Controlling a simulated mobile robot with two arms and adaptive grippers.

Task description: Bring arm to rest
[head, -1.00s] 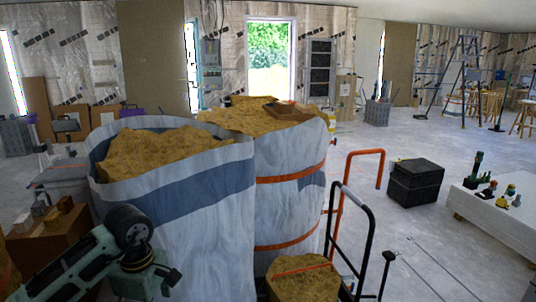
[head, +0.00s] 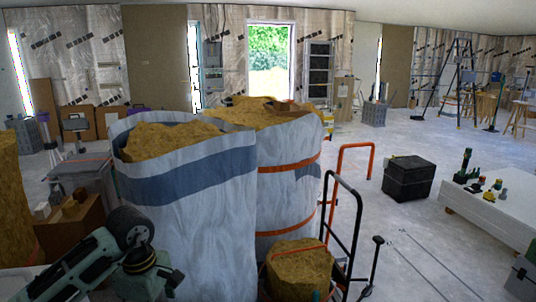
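My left arm (head: 85,265) comes in from the lower left corner. Its dark rounded joint (head: 130,226) and a green-grey link (head: 148,275) show in front of the large white bag (head: 195,225). The arm bends down there and leaves the picture at the bottom edge. My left gripper is not visible. My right arm and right gripper are not visible.
A second strapped bag (head: 290,185) stands behind the first, both filled with yellow-brown material. A hand truck (head: 356,205) with a strapped bundle (head: 298,266) stands right of them. A black box (head: 410,178) and a low white table (head: 500,210) are farther right, with open floor between.

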